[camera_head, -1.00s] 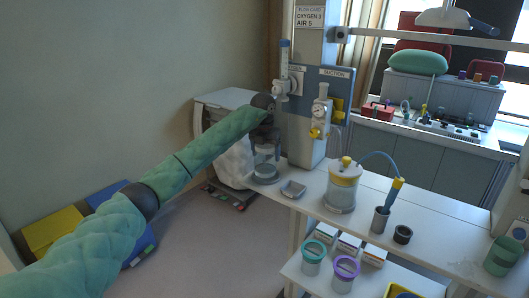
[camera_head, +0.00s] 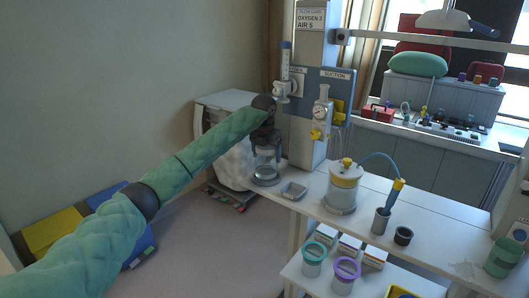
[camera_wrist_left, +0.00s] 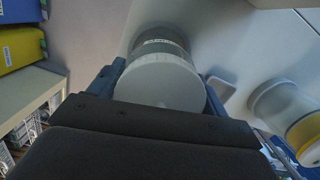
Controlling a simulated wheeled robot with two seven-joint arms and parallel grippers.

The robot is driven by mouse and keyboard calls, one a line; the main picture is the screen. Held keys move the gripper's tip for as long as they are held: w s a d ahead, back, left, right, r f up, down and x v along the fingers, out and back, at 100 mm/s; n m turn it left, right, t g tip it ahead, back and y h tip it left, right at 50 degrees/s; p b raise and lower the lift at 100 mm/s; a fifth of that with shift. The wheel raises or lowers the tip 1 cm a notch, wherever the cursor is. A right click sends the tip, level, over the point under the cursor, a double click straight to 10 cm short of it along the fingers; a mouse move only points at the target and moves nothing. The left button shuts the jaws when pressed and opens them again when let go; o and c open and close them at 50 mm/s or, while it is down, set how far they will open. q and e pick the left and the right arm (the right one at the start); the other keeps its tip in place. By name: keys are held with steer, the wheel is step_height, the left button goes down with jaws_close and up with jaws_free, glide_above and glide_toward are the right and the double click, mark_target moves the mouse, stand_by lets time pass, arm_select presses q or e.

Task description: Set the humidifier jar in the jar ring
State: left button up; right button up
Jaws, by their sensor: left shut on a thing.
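My left gripper (camera_head: 266,137) reaches in from the left, over the near left corner of the white bench. It is shut on the clear humidifier jar (camera_head: 266,158), which is upright below it. In the left wrist view the jar's pale round lid (camera_wrist_left: 160,84) sits between the two fingers. A grey ring-shaped base (camera_head: 266,178) shows at the jar's foot; it may be the jar ring. I cannot tell whether the jar rests in it or hangs just above. My right gripper is out of view.
A small grey dish (camera_head: 293,190) lies right of the jar. The blue panel with gauges (camera_head: 300,100) rises behind.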

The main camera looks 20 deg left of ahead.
arm_select(q)
steer(key=shift+f+b, duration=0.55)
steer(key=shift+f, duration=0.8)
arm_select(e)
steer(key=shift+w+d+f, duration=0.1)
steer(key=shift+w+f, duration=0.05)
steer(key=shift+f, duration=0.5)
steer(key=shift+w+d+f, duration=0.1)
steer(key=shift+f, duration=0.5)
arm_select(q)
steer(key=o, duration=1.3)
steer(key=shift+r, duration=0.2)
steer(key=shift+s+d+r+p, duration=0.1)
steer(key=shift+r+p, duration=0.4)
steer(key=shift+r, duration=1.2)
steer(key=shift+s+d+r+p, duration=0.1)
steer(key=shift+r+p, duration=0.4)
steer(key=shift+r, duration=1.5)
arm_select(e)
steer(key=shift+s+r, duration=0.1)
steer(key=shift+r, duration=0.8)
arm_select(q)
steer(key=shift+w+r, duration=0.1)
steer(key=shift+r, duration=0.05)
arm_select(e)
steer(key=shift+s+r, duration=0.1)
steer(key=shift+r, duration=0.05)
